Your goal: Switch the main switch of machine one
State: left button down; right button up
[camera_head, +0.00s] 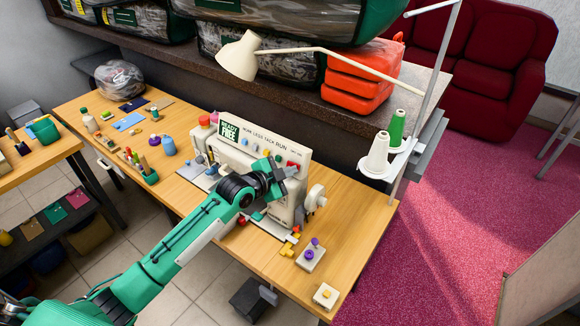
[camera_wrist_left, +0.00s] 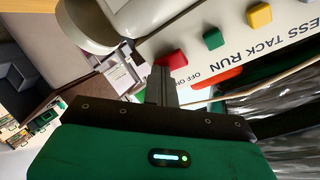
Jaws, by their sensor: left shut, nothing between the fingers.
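The white sewing machine (camera_head: 262,150) stands on the wooden table, its front panel lettered "TACK RUN" with a row of coloured buttons. In the left wrist view the panel (camera_wrist_left: 230,50) shows a red button (camera_wrist_left: 172,60) beside an "OFF ON" label, then a green button (camera_wrist_left: 213,38) and a yellow button (camera_wrist_left: 259,14). My left gripper (camera_head: 291,170) is at the panel's right end, near the red button. Its fingers (camera_wrist_left: 161,82) are shut and empty, just below that button in the wrist view; contact cannot be told. My right gripper is not in view.
A box with purple knobs (camera_head: 311,254) and a box with a yellow button (camera_head: 326,295) sit at the table's right front. A thread stand with a white spool (camera_head: 377,155) and a green spool (camera_head: 397,128) stands right of the machine. A lamp (camera_head: 240,57) hangs behind.

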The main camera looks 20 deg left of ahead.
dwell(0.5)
pick_arm(q)
jog(key=shift+s+a, duration=0.1)
jog(key=shift+s, duration=0.05)
jog(key=p+v, duration=0.2)
jog(key=v, duration=0.2)
jog(key=shift+s+a+p, duration=0.1)
jog(key=shift+p, duration=0.25)
jog(key=b+v, duration=0.4)
jog(key=v, duration=0.9)
jog(key=shift+s+a+r+b, duration=0.2)
jog(key=shift+s+b, duration=0.1)
